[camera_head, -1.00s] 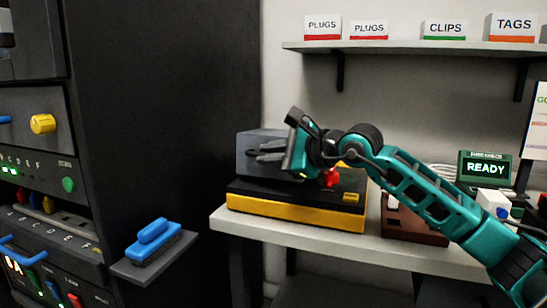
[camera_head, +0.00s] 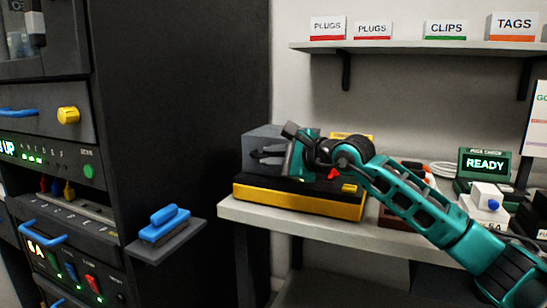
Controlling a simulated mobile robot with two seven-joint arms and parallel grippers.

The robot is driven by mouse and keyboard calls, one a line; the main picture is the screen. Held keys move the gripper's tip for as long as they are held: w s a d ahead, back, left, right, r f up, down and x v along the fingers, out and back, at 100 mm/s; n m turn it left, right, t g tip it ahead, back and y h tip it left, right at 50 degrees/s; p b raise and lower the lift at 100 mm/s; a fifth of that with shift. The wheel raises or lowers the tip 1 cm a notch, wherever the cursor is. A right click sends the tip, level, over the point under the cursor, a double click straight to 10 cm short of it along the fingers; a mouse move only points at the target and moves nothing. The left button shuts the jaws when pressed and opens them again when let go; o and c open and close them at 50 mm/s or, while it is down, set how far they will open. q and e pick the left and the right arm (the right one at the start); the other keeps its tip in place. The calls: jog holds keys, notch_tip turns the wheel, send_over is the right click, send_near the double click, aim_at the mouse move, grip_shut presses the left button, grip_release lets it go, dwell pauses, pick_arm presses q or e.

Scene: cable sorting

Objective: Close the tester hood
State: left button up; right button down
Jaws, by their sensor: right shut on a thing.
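The tester (camera_head: 300,199) is a low box with a yellow base and black top on the white bench. A grey box-like part (camera_head: 262,137), which looks like its hood, stands at the tester's left end. My right gripper (camera_head: 266,154) reaches over the tester from the right. Its dark fingers are shut at a dark handle on the grey part's front; fingers and handle are hard to tell apart. A yellow panel shows behind my wrist, and a small red piece (camera_head: 333,174) is partly hidden under it. My left gripper is not in view.
A dark rack (camera_head: 180,100) stands at the left, with a blue-handled block (camera_head: 165,222) on its side ledge. A brown tray, a READY display (camera_head: 485,164) and a white box sit on the bench at right. A shelf (camera_head: 420,47) with labelled boxes hangs above.

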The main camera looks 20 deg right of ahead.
jog(key=c, duration=1.2)
grip_release()
jog(key=shift+f, duration=0.2)
jog(key=shift+o, duration=0.2)
jog(key=v, duration=1.3)
jog(key=shift+b, duration=0.45)
